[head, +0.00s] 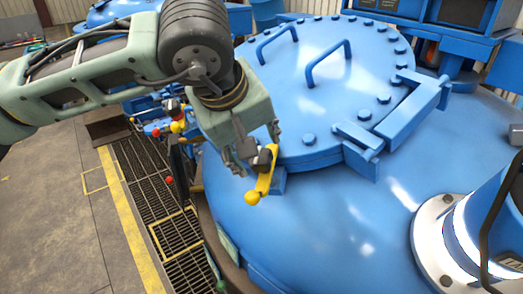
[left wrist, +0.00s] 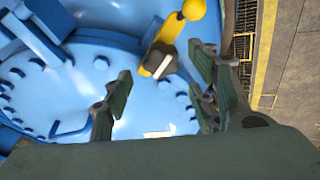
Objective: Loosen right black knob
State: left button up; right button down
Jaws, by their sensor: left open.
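A yellow lever (head: 265,175) with a ball end stands at the near rim of the blue furnace lid (head: 330,65); the lever also shows in the left wrist view (left wrist: 170,30). A small dark block (head: 265,158) sits on the lever, and in the left wrist view it (left wrist: 158,62) has one pale face. It may be the black knob; I cannot tell. My left gripper (head: 254,150) hangs at the lever from above. In the wrist view its fingers (left wrist: 160,88) are spread apart, with the block seen beyond the gap between them and nothing gripped. My right gripper is out of view.
The lid carries blue loop handles (head: 328,62), rim bolts and a hinge block (head: 412,110). A blue cylinder with a pale flange (head: 433,245) stands at the lower right. Floor grating (head: 150,190) and a yellow line lie to the left.

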aim_at(261, 155)
pick_arm(q)
jog(key=p+x, duration=0.1)
jog(key=x, duration=0.4)
jog(key=shift+w+d+p, duration=0.1)
jog(key=shift+d+p, duration=0.05)
jog(key=shift+p, duration=0.2)
jog(key=shift+w+f, duration=0.1)
jog(key=shift+f, duration=0.25)
jog(key=shift+c, duration=0.7)
